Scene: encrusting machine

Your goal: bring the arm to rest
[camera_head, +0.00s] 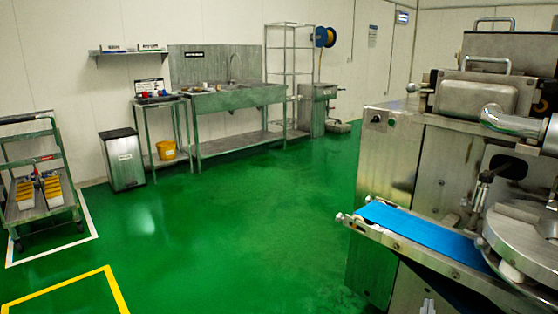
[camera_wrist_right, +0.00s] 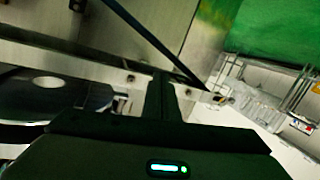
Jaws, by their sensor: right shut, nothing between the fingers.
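My right gripper (camera_wrist_right: 160,82) shows in the right wrist view as a dark body with its fingers together, shut and empty. The encrusting machine (camera_head: 440,150) stands at the right of the head view, close to this gripper. I cannot tell the exact gap between them. My left gripper is in neither view.
The conveyor's metal side rail (camera_head: 430,259) juts out to the left near the right gripper. Open green floor (camera_head: 240,235) lies left of the machine. A trolley (camera_head: 40,210), a bin (camera_head: 122,160) and a sink table (camera_head: 235,99) stand farther off.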

